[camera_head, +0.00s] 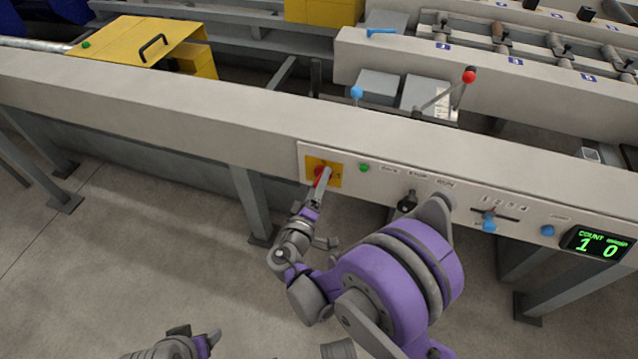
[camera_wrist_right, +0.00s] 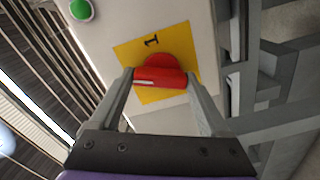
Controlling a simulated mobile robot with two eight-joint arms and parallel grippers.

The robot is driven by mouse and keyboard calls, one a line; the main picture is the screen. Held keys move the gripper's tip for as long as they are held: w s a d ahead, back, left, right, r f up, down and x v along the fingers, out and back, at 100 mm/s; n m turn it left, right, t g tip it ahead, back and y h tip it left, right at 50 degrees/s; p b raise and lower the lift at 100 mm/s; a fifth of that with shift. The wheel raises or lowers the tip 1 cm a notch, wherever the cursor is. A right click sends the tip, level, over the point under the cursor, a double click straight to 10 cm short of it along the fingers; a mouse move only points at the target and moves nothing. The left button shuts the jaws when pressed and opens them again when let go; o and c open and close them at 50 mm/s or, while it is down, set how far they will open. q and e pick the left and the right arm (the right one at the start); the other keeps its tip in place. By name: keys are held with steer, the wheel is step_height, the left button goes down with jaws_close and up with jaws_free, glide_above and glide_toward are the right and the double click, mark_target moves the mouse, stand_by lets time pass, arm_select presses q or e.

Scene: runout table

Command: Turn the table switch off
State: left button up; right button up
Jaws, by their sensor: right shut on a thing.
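The table switch is a red knob (camera_head: 319,173) on a yellow plate (camera_head: 337,181), set in the front panel of the table. In the right wrist view the red knob (camera_wrist_right: 160,78) has a raised bar handle, and the yellow plate (camera_wrist_right: 132,52) carries a printed "1". The bar lies across the picture, and the "1" is above it. My right gripper (camera_head: 321,179) is shut on the red knob, one finger at each end of the bar. My left gripper (camera_head: 205,343) shows only partly at the bottom edge, well away from the switch; its jaws are unclear.
Beside the switch are a green button (camera_head: 364,167), a black selector (camera_head: 407,201), a blue slider (camera_head: 489,222), a blue button (camera_head: 547,230) and a lit counter display (camera_head: 597,244). A lever with a red ball (camera_head: 469,76) stands behind. The floor in front is clear at left.

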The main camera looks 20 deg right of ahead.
steer(key=n, duration=0.4)
steer(key=shift+n, duration=0.3)
stand_by(0.5)
steer(key=o, duration=1.2)
steer(key=v, duration=1)
steer(key=shift+s+a, duration=0.3)
steer(key=shift+a, duration=0.05)
